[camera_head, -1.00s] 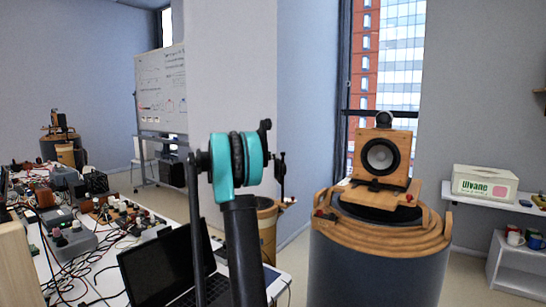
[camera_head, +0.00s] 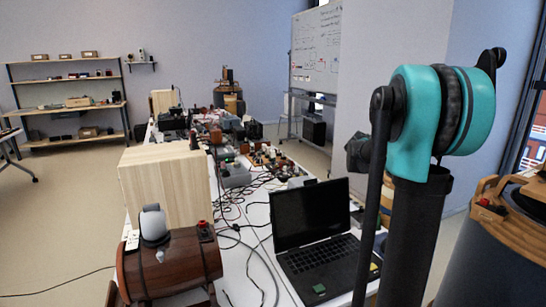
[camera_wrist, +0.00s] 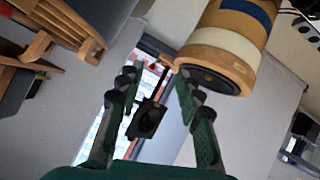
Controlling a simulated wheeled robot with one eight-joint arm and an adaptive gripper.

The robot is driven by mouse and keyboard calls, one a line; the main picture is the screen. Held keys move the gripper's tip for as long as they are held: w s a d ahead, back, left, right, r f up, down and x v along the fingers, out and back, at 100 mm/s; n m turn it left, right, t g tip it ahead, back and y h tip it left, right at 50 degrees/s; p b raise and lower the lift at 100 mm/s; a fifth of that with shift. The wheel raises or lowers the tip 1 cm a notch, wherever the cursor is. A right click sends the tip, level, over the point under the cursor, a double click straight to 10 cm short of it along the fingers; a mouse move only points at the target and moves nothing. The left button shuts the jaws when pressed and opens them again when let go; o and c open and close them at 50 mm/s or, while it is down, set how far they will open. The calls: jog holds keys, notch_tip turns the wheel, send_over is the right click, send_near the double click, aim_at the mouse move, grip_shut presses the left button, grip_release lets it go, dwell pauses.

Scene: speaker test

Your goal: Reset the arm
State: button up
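My arm stands upright at the right of the head view, with a teal joint (camera_head: 440,115) and dark links. My gripper is not clearly visible there. In the wrist view my gripper (camera_wrist: 157,80) shows two dark green fingers spread apart. A small black piece (camera_wrist: 148,118) appears between them in the picture; I cannot tell its distance, and neither finger visibly closes on it.
A white table carries a laptop (camera_head: 315,235), a wooden box (camera_head: 165,185), a brown barrel-shaped device (camera_head: 170,265) and cables. A wood-topped drum (camera_head: 515,240) stands at right. A banded wooden cylinder (camera_wrist: 232,40) is near my gripper.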

jog(key=s+a+f+n+y, duration=0.5)
jog(key=s+a+f, duration=0.6)
jog(key=s+a, duration=0.2)
jog(key=s+a+f+n+t+y, duration=0.1)
jog(key=s+a+f+n+y, duration=0.4)
jog(key=s+a+f, duration=0.7)
jog(key=s+a+y, duration=0.1)
jog(key=s+a, duration=0.1)
jog(key=a, duration=0.1)
jog(key=shift+s+a+n, duration=0.2)
jog(key=shift+a+n, duration=0.2)
